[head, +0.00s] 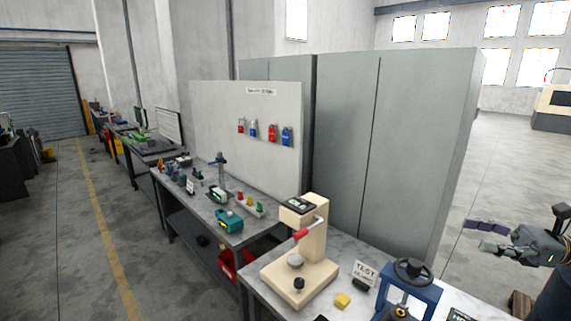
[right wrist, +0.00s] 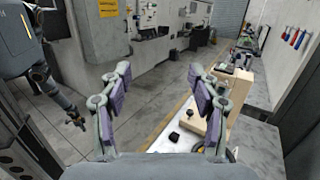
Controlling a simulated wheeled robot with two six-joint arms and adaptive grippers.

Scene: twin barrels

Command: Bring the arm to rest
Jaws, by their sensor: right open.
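My right gripper (head: 474,235) is at the right edge of the head view, to the right of the near bench and apart from it. Its grey fingers with purple pads are spread. In the right wrist view the two fingers (right wrist: 160,78) stand wide apart with nothing between them but the floor and bench beyond. Its arm runs out of the head view at the right. My left gripper does not show in the head view.
Grey cabinets (head: 400,140) stand behind. Floor is open at the left and right.

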